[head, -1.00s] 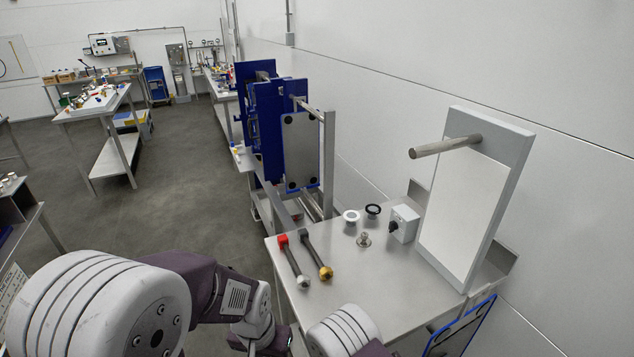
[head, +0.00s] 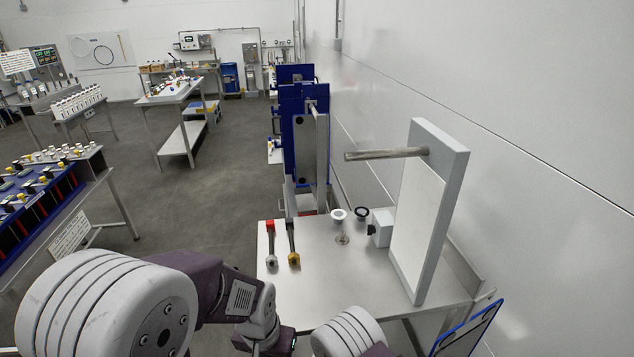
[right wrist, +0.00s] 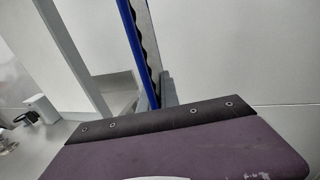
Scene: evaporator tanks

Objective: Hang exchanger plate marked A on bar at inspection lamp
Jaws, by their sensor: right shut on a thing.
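A blue-edged exchanger plate (head: 470,330) shows at the lower right of the head view, tilted, beside the table's right edge. Its wavy blue edge (right wrist: 142,50) rises beyond my right gripper (right wrist: 155,122) in the right wrist view. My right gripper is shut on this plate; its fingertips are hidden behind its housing. No letter A is readable on the plate. The inspection lamp (head: 415,225) is an upright white panel on the steel table. A round grey bar (head: 385,154) sticks out from its upper part, empty. My left gripper's fingers are not visible.
The steel table (head: 335,275) holds two hammer-like tools (head: 292,245), a white ring (head: 338,215), a black ring (head: 361,214) and a small switch box (head: 381,228). A blue plate frame (head: 297,135) stands behind. A wall runs along the right.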

